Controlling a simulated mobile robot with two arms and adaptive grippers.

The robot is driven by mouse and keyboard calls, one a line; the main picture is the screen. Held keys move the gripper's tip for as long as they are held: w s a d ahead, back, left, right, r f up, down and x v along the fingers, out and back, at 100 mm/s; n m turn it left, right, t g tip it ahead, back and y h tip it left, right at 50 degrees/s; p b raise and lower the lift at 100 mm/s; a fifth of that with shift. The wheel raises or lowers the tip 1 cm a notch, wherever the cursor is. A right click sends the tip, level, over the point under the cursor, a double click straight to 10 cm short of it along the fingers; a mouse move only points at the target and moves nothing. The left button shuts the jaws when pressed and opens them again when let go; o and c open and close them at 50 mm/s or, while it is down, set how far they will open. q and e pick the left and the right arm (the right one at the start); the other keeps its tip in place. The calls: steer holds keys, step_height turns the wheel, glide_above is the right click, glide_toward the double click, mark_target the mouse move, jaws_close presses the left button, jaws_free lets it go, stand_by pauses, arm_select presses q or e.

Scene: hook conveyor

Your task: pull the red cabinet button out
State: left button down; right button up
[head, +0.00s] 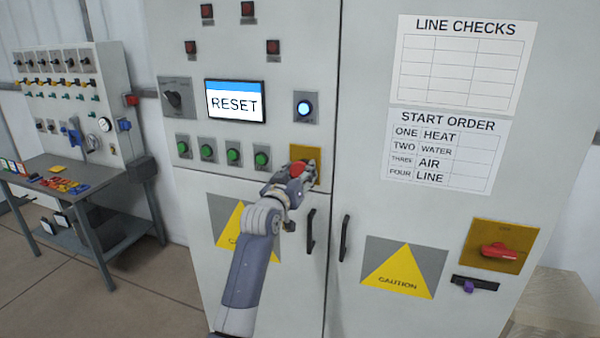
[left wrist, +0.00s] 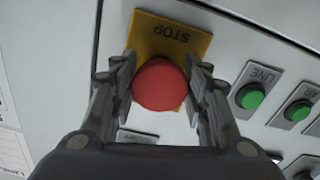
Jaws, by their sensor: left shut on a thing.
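The red cabinet button (head: 297,169) sits on a yellow plate (head: 314,179) on the left cabinet door, at the right end of the row of green buttons. In the left wrist view the round red button (left wrist: 160,84) is on the yellow STOP plate (left wrist: 188,36). My left gripper (head: 297,178) is at the button. In the left wrist view its two fingers (left wrist: 161,95) lie on either side of the red head and are shut on it. The button's stem is hidden behind the head. My right gripper is not in view.
Several green buttons (head: 262,159) sit left of the red one. A screen (head: 235,101) reads RESET, with a lit blue button (head: 304,107) beside it. Door handles (head: 311,231) stand below. A red switch (head: 500,251) is at the lower right. A workbench (head: 30,178) stands left.

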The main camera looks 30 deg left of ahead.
arm_select(q)
steer(key=shift+f, duration=0.1)
steer(key=c, duration=0.9)
jaws_free()
steer(key=shift+w, duration=0.1)
steer(key=shift+c, duration=0.2)
steer(key=shift+o, duration=0.4)
steer(key=shift+s, duration=0.2)
steer(key=v, duration=1.1)
steer(key=shift+s, duration=0.4)
